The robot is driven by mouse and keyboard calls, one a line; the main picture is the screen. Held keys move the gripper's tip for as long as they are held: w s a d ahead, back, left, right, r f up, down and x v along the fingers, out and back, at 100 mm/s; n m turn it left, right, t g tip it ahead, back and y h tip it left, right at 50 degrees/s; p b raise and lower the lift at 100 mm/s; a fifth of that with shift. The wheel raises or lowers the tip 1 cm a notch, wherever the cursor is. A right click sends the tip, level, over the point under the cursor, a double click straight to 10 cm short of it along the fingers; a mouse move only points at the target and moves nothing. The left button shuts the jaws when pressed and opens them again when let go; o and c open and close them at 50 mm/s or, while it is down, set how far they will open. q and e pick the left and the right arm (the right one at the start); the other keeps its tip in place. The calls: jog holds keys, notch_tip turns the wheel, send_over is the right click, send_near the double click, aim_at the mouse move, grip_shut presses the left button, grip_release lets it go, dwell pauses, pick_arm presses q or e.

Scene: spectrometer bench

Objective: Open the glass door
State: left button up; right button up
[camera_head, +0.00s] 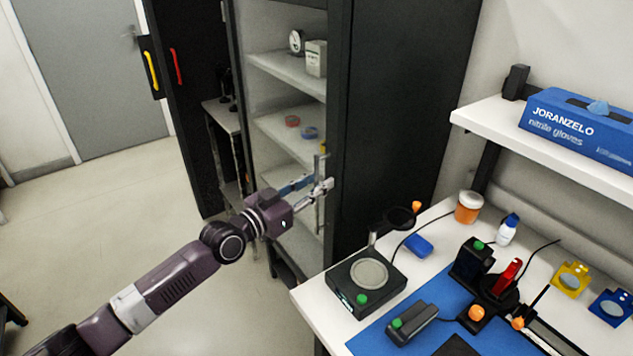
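The glass door (282,150) fronts a dark cabinet, and shelves show through it. It looks shut, with no clear gap at its edge. A vertical metal handle (319,213) stands at the door's right side. My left gripper (322,186) reaches in from the lower left, with its fingertips at the handle's middle. The fingers overlap the handle in this view; whether they grip it or only lie beside it is unclear. A bluish shape next to them may be a finger or a reflection. My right gripper is out of view.
The black cabinet side (395,110) rises right of the handle. A white bench (312,296) with a balance (366,281) and several small instruments is at the lower right. Open floor (110,235) lies to the left, before a grey door (95,70).

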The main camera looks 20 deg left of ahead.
pick_arm(q)
jog(key=shift+c, duration=0.2)
grip_shut()
dwell(0.3)
